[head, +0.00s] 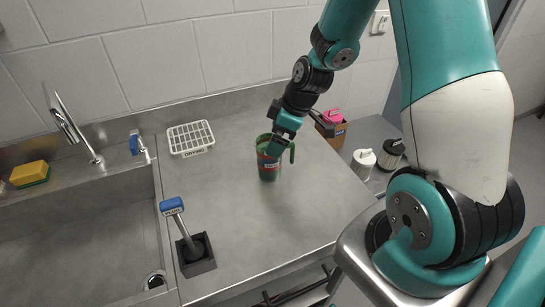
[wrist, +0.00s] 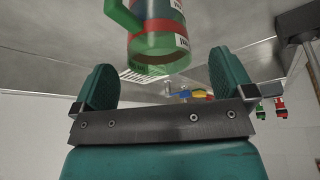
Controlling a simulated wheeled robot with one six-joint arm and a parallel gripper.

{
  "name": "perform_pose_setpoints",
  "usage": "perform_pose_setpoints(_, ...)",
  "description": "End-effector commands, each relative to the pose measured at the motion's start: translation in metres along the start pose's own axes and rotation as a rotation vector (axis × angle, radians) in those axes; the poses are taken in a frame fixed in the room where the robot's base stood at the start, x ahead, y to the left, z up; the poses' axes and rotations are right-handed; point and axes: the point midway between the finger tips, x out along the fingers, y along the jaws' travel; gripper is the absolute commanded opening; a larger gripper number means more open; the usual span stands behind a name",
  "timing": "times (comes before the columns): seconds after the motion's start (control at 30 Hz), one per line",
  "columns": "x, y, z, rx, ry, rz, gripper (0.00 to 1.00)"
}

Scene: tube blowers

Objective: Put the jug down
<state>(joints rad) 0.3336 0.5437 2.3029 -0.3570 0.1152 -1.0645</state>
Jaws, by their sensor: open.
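The jug (head: 268,167), green with a red band and a green handle on its right, stands upright on the steel counter (head: 235,225). It also shows in the wrist view (wrist: 162,36), at the top of the picture, with its open rim towards me. My gripper (head: 274,146) is at the jug's upper part in the head view and hides some of its rim. In the wrist view my gripper (wrist: 164,82) has its two green fingers wide apart with nothing between them. The jug shows beyond the fingers, with no visible contact.
A white drying rack (head: 190,138) lies behind the jug to the left. A blue-topped tool in a dark holder (head: 197,262) stands front left, beside the sink (head: 85,240). A cardboard box (head: 330,131), a white container (head: 364,163) and a dark canister (head: 390,154) stand to the right.

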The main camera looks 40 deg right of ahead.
Motion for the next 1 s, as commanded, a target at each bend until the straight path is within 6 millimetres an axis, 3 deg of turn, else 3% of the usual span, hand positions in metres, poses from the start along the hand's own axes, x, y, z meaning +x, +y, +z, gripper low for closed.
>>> perform_pose_setpoints(0.17,0.01,0.0,-0.001,-0.001,-0.001,-0.002,1.0)
perform_pose_setpoints(0.5,0.051,0.002,-0.001,-0.001,0.0,-0.002,1.0)
perform_pose_setpoints(0.77,0.055,0.003,0.0,-0.001,0.0,0.0,1.0)
perform_pose_setpoints(0.8,0.055,0.003,0.0,-0.001,0.0,0.0,0.97)
perform_pose_setpoints(1.0,0.055,0.003,0.0,-0.001,0.0,0.0,0.51)
